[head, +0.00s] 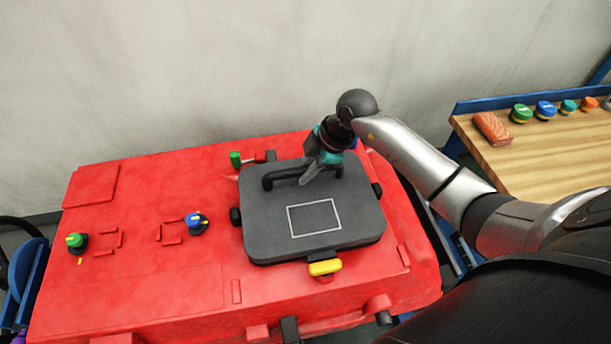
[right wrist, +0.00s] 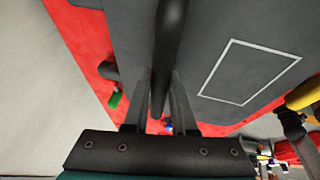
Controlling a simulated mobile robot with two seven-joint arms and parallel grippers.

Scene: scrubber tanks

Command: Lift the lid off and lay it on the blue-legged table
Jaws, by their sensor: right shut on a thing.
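The dark grey lid (head: 262,222), with a white outlined rectangle and a black bar handle (head: 283,175), lies over the top of the red tank (head: 140,190) in the head view. My right gripper (head: 312,177) is shut on the handle from above. In the right wrist view the handle (right wrist: 170,40) runs between the fingers of my right gripper (right wrist: 163,95). I cannot tell whether the lid is clear of the tank. The wooden-topped table (head: 540,165) with blue framing stands at the right. My left gripper is out of view.
A yellow latch (head: 325,267) sits at the lid's front edge and a green-ended one (head: 236,159) behind it. Green (head: 75,241) and blue (head: 195,221) knobs stand on the tank. A brick-coloured block (head: 491,128) and several coloured caps line the table's back; its middle looks clear.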

